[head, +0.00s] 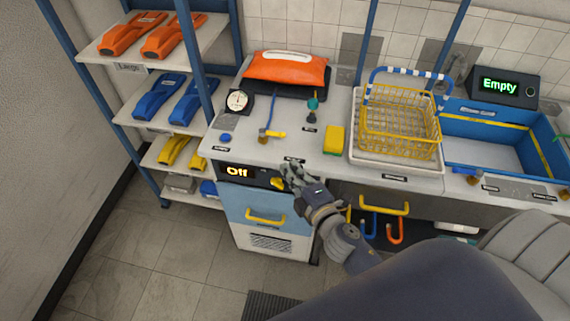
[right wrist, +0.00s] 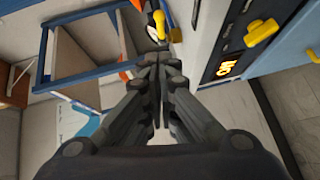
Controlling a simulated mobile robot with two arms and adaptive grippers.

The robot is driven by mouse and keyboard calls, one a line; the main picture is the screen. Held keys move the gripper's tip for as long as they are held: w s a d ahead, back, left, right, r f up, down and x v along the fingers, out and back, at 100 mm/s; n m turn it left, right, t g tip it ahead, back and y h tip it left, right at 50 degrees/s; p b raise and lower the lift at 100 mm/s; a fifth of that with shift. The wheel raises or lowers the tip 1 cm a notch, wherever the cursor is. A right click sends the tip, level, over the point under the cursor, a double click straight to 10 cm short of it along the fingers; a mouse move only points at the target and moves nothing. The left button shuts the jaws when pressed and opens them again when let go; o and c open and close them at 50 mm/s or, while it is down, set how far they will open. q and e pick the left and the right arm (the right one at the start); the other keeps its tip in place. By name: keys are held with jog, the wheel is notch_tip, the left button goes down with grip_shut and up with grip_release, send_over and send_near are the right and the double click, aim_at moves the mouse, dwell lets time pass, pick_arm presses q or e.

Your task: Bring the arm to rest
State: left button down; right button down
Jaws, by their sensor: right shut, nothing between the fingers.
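My right gripper (head: 291,172) is in the head view, at the front edge of the counter, just right of the control panel's yellow knob (head: 277,183). Its fingers are shut with nothing between them; the right wrist view also shows them together (right wrist: 157,62). In the head view it looks very close to the knob; in the right wrist view the knob (right wrist: 262,32) stands to the right, apart from the fingers. My right arm reaches in from the lower right. My left gripper is not in view.
The counter holds an orange bag (head: 286,68), a gauge (head: 237,101), a yellow sponge (head: 334,139), a yellow wire basket (head: 398,118) and a blue basin (head: 500,123). A display (head: 498,86) reads "Empty". A shelf rack (head: 165,90) stands left. The floor (head: 150,265) at lower left is clear.

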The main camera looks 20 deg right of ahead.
jog(key=s+f+m+g, duration=0.2)
jog(key=s+f, duration=0.2)
jog(key=f, duration=0.6)
jog(key=s+d+f+m+g, duration=0.1)
jog(key=s+f+m+g, duration=0.25)
jog(key=f, duration=0.65)
jog(key=s+f+m+g, duration=0.2)
jog(key=s+f, duration=0.3)
jog(key=f, duration=0.6)
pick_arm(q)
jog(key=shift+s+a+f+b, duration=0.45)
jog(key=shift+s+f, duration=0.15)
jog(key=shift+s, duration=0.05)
pick_arm(e)
jog(key=s+f+m+g, duration=0.3)
jog(key=s+f, duration=0.5)
jog(key=s, duration=0.6)
jog(key=s+f+m+g, duration=0.4)
jog(key=s+f, duration=0.5)
jog(key=s, duration=0.5)
jog(key=shift+s+f+g+h, duration=0.2)
jog(key=shift+s+g+h, duration=0.1)
jog(key=shift+s+g, duration=0.15)
